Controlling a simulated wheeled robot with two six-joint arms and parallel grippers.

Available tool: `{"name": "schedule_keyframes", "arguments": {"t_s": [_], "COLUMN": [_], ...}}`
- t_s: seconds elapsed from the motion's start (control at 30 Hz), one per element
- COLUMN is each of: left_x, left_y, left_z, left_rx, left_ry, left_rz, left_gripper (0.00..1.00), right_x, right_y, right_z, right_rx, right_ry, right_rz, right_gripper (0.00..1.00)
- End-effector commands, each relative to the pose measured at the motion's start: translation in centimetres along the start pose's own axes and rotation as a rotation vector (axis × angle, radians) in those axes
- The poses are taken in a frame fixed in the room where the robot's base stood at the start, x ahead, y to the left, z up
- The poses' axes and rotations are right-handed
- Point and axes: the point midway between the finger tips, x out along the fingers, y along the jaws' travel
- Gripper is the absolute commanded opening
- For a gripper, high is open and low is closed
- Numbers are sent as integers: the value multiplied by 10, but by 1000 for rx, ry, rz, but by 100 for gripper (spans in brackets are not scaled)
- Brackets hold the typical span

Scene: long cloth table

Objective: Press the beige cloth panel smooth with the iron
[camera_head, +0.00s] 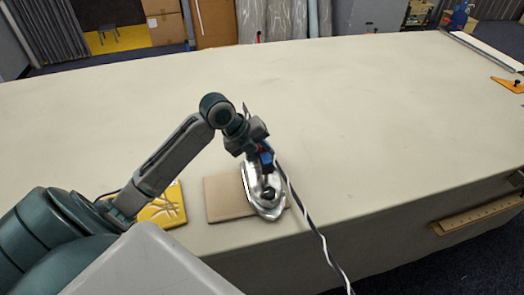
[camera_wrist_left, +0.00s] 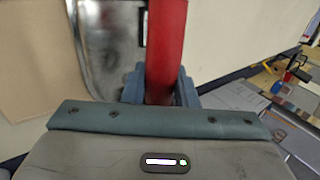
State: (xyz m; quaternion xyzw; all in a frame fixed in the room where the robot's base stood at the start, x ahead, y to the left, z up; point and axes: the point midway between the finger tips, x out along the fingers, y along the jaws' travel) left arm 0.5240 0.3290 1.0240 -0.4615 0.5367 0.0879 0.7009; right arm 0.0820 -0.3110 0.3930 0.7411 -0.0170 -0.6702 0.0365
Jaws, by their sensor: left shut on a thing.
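The beige cloth panel (camera_head: 223,199) lies flat near the table's front edge in the head view. It fills the left side of the left wrist view (camera_wrist_left: 35,60). The silver iron (camera_head: 264,200) rests over the right part of the panel and hides some of it. My left gripper (camera_head: 258,152) is shut on the iron's red handle, which shows between the fingers in the wrist view (camera_wrist_left: 163,55). Whether the soleplate touches the cloth everywhere cannot be seen. My right gripper is not in view.
A black-and-white cord (camera_head: 309,222) runs from the iron over the front edge. A yellow pad (camera_head: 165,207) lies left of the panel, partly behind my arm. A wooden ruler (camera_head: 480,214) is at the table's front side on the right. The tabletop (camera_head: 350,110) behind is clear.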

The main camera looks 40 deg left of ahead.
Motion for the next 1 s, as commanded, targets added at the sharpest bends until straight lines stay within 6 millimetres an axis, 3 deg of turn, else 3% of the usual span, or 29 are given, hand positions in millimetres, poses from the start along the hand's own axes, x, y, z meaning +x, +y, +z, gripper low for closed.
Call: {"name": "schedule_keyframes", "arguments": {"t_s": [0.57, 1.0], "left_x": [0, -29], "left_y": [1, -20], "left_z": [-1, -1], "left_rx": [-3, 1], "left_ry": [6, 1], "left_rz": [5, 0], "left_gripper": [0, 0], "right_x": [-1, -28], "right_y": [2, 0], "right_z": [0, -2], "right_rx": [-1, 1], "right_ry": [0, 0], "right_rz": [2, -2], "right_gripper": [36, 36]}}
